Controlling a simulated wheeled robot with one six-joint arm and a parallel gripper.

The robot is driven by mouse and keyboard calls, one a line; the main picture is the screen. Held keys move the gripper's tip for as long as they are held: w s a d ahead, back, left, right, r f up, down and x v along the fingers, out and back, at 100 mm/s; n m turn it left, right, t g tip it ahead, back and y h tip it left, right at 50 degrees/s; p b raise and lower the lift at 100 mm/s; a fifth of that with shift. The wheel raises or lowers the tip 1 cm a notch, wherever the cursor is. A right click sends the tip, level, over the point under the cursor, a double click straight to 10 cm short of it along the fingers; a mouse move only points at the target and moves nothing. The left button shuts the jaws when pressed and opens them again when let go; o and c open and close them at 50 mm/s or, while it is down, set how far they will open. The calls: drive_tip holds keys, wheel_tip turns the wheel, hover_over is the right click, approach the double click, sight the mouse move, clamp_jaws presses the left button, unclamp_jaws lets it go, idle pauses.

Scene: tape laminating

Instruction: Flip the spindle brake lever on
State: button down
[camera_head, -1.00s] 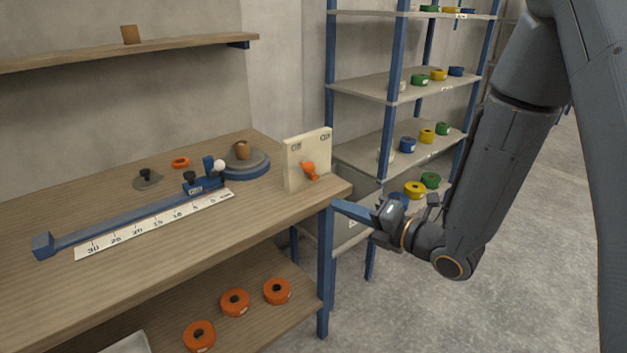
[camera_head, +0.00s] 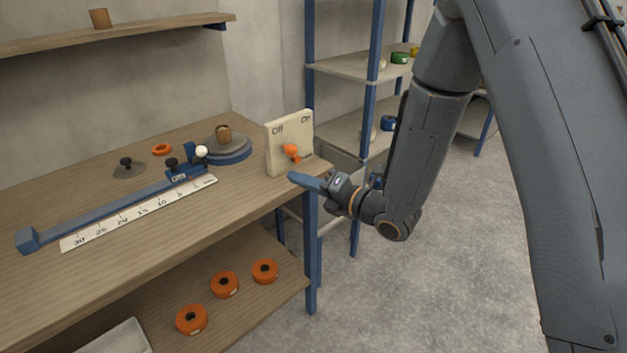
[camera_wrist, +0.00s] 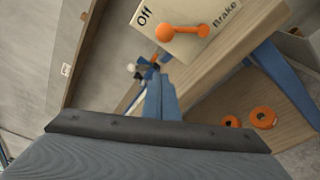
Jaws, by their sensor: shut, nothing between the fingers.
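The spindle brake panel (camera_head: 274,150) is a cream upright plate at the table's right front corner, marked Off on the left and On on the right. Its orange lever (camera_head: 291,152) leans to the upper left, toward Off. In the wrist view the lever (camera_wrist: 184,31) shows with its round knob on the Off side; the panel (camera_wrist: 217,37) also bears the word Brake. My gripper (camera_head: 292,176) is shut and empty, its blue fingers just below the lever in the head view, apparently not touching it. The fingers also show in the wrist view (camera_wrist: 161,75).
Orange rolls (camera_head: 225,284) lie on the lower shelf. A blue-post rack (camera_head: 373,125) stands behind. Floor at right is clear.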

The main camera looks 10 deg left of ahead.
sight(292, 154)
drive_tip(key=shift+w+a+r+p, duration=0.25)
drive_tip(key=shift+w+a+p, duration=0.1)
drive_tip(key=shift+w, duration=0.5)
drive_tip(key=shift+w+a+r+p, duration=0.2)
drive_tip(key=shift+w+a+p, duration=0.2)
drive_tip(key=shift+w, duration=0.4)
drive_tip(key=shift+w+a+r+p, duration=0.25)
drive_tip(key=shift+w+a+p, duration=0.1)
drive_tip(key=shift+w, duration=0.5)
